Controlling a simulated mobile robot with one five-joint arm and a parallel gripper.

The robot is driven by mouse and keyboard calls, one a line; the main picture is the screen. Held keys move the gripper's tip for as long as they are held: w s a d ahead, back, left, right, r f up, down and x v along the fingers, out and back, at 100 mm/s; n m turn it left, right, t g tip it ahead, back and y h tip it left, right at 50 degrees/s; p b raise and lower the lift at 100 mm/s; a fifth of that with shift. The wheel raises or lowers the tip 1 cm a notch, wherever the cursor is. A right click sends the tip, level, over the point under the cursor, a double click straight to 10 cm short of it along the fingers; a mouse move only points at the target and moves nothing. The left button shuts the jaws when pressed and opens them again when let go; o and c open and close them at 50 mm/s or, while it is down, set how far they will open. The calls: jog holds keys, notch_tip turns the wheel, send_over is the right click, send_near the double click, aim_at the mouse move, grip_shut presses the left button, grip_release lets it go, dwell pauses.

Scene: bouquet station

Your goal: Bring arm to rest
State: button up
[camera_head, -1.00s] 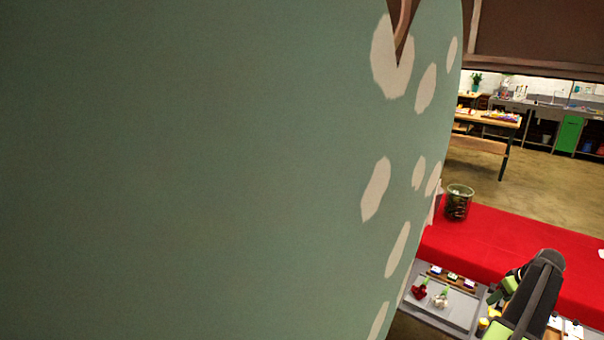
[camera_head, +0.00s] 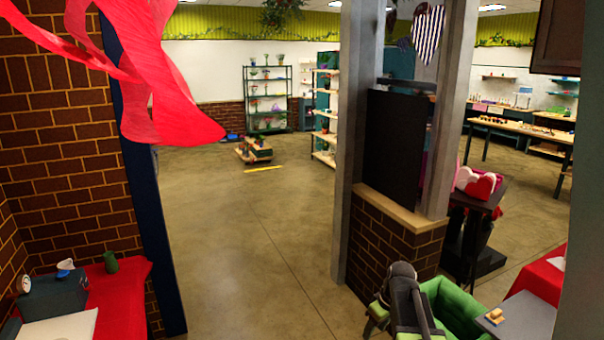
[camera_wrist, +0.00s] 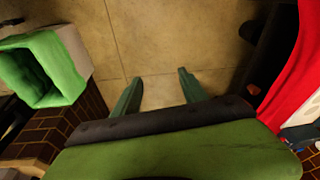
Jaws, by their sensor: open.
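My gripper (camera_wrist: 158,88) shows in the wrist view with its two green fingers apart and nothing between them. Bare concrete floor lies beyond the fingertips. In the head view my dark arm (camera_head: 405,295) is at the bottom, right of centre, in front of a green bin. The fingertips cannot be made out in the head view.
The green bin (camera_head: 462,308) stands close by the arm; it also shows in the wrist view (camera_wrist: 72,62). A low brick wall (camera_head: 392,240) with posts stands behind it. A red-covered table (camera_head: 118,300) is at lower left. Open floor (camera_head: 260,240) lies between.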

jog(key=s+a+f+g+b, duration=0.15)
jog(key=s+a, duration=0.35)
jog(key=a, duration=0.5)
jog(key=s+m+h, duration=0.1)
jog(key=s+m, duration=0.5)
jog(key=shift+s+d+f+h+p, duration=0.15)
jog(key=shift+d+f+h+p, duration=0.1)
jog(key=shift+d+h+p, duration=0.1)
